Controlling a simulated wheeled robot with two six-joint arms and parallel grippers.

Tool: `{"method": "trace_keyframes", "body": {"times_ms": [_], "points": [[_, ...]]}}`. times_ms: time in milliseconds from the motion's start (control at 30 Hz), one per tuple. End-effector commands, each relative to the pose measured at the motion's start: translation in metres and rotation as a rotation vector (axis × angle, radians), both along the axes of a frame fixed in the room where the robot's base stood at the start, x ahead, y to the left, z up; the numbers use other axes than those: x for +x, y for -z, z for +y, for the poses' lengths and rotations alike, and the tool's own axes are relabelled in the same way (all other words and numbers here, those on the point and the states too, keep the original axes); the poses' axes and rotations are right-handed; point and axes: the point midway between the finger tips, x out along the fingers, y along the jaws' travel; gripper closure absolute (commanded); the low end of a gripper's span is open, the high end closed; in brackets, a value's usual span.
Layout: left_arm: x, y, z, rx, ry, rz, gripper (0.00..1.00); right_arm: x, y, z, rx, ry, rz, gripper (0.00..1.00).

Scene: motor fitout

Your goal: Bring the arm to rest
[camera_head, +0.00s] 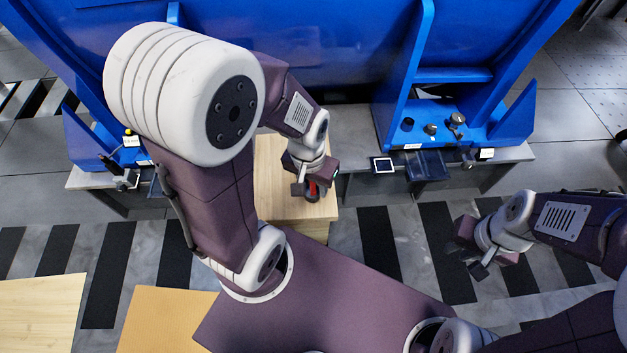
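My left arm crosses the head camera view from the left and bends down to my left gripper (312,184). That gripper points down over a light wooden stand (272,190). A small red and black part (312,192) shows between and below its fingers, at the stand's right side. I cannot tell whether the fingers touch it. My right gripper (473,252) is at the right over the striped floor. Its fingers are apart, with nothing seen between them.
A large blue machine frame (330,45) stands behind on a grey base. Small dark parts (431,129) sit on its right ledge. A wooden surface (40,310) and an orange-tan one (160,320) are at front left. Striped floor (385,240) lies between the grippers.

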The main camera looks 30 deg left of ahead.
Motion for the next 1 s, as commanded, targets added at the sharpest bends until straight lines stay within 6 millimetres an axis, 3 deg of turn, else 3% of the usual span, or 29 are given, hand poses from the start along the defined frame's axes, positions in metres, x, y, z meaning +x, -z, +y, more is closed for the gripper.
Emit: {"method": "trace_keyframes", "body": {"times_ms": [200,333,467,800,900,1000], "points": [[0.001,-0.004,0.000,0.000,-0.004,0.001,0.62,0.000,-0.004,0.000,0.000,0.000,0.000,0.77],[0.001,-0.032,0.000,-0.001,-0.005,0.000,0.62,0.000,-0.032,0.000,0.000,0.000,0.000,0.77],[0.001,-0.088,0.000,-0.001,-0.005,0.000,0.62,0.000,-0.088,0.000,0.000,0.000,0.000,0.77],[0.001,-0.273,0.000,-0.001,-0.006,0.000,0.62,0.000,-0.274,0.000,0.000,0.000,-0.001,0.77],[0.001,-0.305,0.000,-0.001,-0.006,0.000,0.62,0.000,-0.306,0.000,0.000,0.000,-0.001,0.77],[0.001,-0.311,0.000,-0.001,-0.006,0.001,0.62,0.000,-0.311,0.000,0.000,0.000,0.000,0.77]]}}
